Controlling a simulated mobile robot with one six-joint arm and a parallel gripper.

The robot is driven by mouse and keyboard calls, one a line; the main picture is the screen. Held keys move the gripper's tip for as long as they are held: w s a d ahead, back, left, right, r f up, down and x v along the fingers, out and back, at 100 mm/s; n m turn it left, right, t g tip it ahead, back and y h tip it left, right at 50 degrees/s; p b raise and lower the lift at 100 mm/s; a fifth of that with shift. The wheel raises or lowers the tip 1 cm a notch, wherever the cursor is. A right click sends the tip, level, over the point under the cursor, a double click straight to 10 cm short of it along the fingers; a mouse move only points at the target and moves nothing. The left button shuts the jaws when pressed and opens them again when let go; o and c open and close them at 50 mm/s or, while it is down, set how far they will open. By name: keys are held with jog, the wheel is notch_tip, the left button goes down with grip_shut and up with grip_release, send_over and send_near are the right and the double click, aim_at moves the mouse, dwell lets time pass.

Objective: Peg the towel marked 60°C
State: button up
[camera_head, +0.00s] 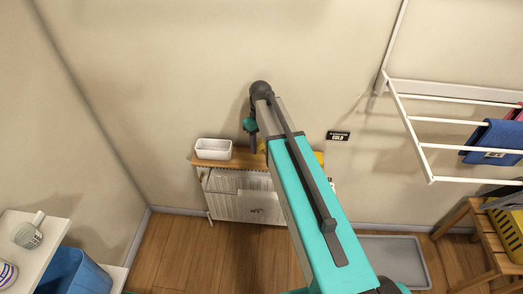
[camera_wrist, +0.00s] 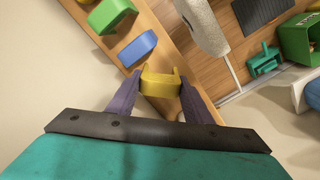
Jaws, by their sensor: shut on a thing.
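My gripper (camera_wrist: 158,98) is shut on a yellow peg-like piece (camera_wrist: 160,83) in the wrist view. A blue piece (camera_wrist: 137,48) and a green piece (camera_wrist: 110,15) lie beyond it along a wooden strip. A blue towel (camera_head: 494,136) with a small pale label hangs on the white drying rack (camera_head: 428,146) at right. A pink cloth (camera_head: 517,114) shows partly behind it. The label is too small to read.
A wooden stool (camera_head: 478,240) with a yellow basket (camera_head: 508,228) stands below the rack. A grey tray (camera_head: 395,258) lies on the floor. A blue bin (camera_head: 75,273) is at lower left.

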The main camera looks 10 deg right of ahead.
jog(key=shift+r+p, duration=1.3)
jog(key=shift+r, duration=1.05)
jog(key=s+r+b, duration=0.3)
jog(key=s+r, duration=0.1)
jog(key=r, duration=0.7)
jog(key=shift+s+r, duration=0.2)
jog(key=shift+s, duration=0.1)
